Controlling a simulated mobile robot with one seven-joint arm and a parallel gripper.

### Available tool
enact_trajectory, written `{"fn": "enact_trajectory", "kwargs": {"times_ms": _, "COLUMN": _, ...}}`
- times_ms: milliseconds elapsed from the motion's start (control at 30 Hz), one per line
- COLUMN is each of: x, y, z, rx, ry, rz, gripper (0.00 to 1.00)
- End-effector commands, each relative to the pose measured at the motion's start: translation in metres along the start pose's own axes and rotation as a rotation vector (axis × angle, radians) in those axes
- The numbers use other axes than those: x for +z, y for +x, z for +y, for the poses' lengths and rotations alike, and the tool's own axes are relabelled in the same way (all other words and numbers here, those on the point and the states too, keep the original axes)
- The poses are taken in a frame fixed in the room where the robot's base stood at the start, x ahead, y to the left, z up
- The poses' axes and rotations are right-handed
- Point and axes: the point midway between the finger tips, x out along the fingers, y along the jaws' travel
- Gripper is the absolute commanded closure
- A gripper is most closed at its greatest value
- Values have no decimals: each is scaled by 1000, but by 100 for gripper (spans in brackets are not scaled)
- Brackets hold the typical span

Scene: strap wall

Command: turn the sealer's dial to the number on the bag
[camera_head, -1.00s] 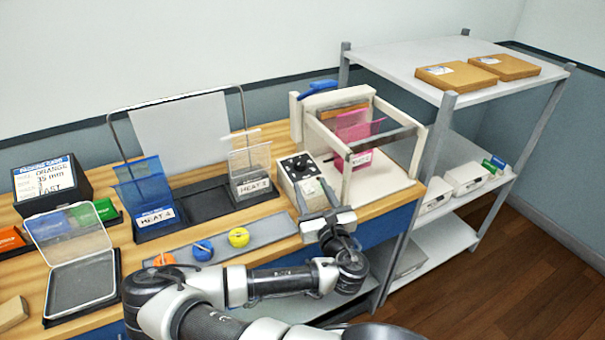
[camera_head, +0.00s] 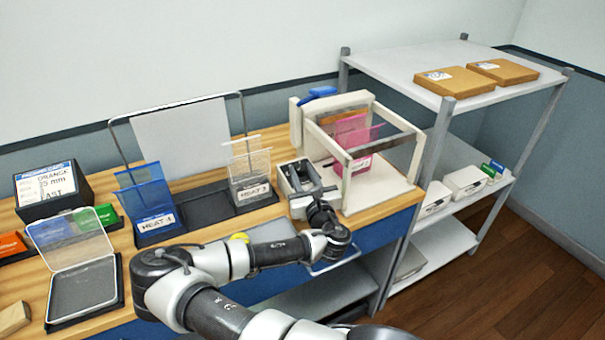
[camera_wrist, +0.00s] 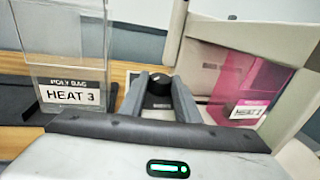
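The white heat sealer (camera_head: 382,192) stands at the right end of the bench. A pink bag (camera_head: 352,130) is in its frame; its label shows in the wrist view (camera_wrist: 247,112), but its number is too blurred to read. The dial's setting is hidden.
A clear bag labelled HEAT 3 (camera_wrist: 68,80) and a blue bag (camera_head: 150,195) stand in a dark rack left of the sealer. An open clear-lidded tray (camera_head: 82,290) is farther left. A metal shelf (camera_head: 440,60) with boxes is at the right.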

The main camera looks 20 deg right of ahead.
Motion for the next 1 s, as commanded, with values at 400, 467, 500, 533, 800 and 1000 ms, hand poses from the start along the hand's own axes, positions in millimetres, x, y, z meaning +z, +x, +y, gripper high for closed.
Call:
{"fn": "enact_trajectory", "kwargs": {"times_ms": 400, "x": -2, "y": 0, "z": 2, "rx": -29, "ry": 5, "rz": 2, "gripper": 94}}
{"fn": "enact_trajectory", "kwargs": {"times_ms": 467, "x": -2, "y": 0, "z": 3, "rx": -50, "ry": 9, "rz": 3, "gripper": 94}}
{"fn": "enact_trajectory", "kwargs": {"times_ms": 500, "x": -2, "y": 0, "z": 3, "rx": -68, "ry": 12, "rz": 4, "gripper": 94}}
{"fn": "enact_trajectory", "kwargs": {"times_ms": 533, "x": -3, "y": 0, "z": 4, "rx": -83, "ry": 14, "rz": 5, "gripper": 94}}
{"fn": "enact_trajectory", "kwargs": {"times_ms": 800, "x": -5, "y": 1, "z": 12, "rx": -281, "ry": 45, "rz": 17, "gripper": 94}}
{"fn": "enact_trajectory", "kwargs": {"times_ms": 1000, "x": -5, "y": 4, "z": 16, "rx": -458, "ry": 67, "rz": 28, "gripper": 94}}
